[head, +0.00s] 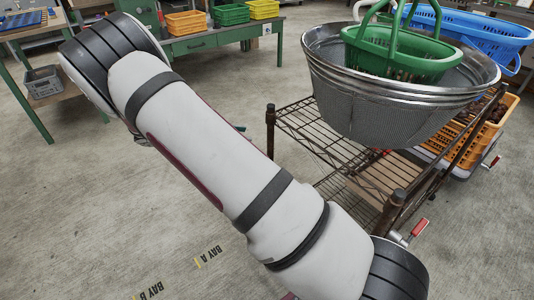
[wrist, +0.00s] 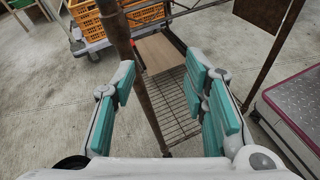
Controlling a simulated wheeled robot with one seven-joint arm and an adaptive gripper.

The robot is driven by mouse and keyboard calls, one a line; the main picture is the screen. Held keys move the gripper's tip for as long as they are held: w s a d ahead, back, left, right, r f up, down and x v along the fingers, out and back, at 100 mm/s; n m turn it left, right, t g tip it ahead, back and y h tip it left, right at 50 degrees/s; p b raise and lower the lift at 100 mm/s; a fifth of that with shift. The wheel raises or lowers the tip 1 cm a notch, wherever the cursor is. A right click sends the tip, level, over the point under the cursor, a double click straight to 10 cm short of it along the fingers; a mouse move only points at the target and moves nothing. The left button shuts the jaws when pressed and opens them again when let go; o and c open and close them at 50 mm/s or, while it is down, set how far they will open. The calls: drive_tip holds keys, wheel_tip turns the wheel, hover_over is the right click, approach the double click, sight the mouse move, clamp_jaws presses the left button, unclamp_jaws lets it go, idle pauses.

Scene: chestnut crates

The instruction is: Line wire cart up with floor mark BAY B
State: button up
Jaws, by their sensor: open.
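The wire cart (head: 312,127), with brown posts and wire shelves, stands at the right of the head view. A ribbed metal tub with a green basket in it sits on top. The floor mark BAY B (head: 148,291) is at the bottom edge of the head view, left of the cart and apart from it. In the wrist view my gripper (wrist: 162,74) is open, with teal pads on both sides. A brown cart post (wrist: 143,90) runs between the fingers, nearer the left one; I cannot tell whether it touches. My gripper is out of the head view.
BAY A (head: 208,255) is marked beside BAY B. An orange crate (head: 478,135) on a trolley stands behind the cart. Green workbenches (head: 205,42) stand at the back. The floor at left is clear.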

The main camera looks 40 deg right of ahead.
sight(270, 144)
drive_tip(key=w+f+n+t+h+b, duration=0.2)
drive_tip(key=w+f+n+h+b, duration=0.15)
drive_tip(key=f, duration=0.75)
drive_tip(key=shift+h, duration=0.25)
drive_tip(key=d+b, duration=0.1)
drive_tip(key=d, duration=0.3)
drive_tip(key=s+d+b, duration=0.1)
drive_tip(key=d, duration=0.3)
drive_tip(key=d+b, duration=0.2)
drive_tip(key=d, duration=0.2)
drive_tip(key=shift+s+d+r, duration=0.25)
drive_tip(key=shift+s+d, duration=0.1)
drive_tip(key=shift+d, duration=0.05)
clamp_jaws()
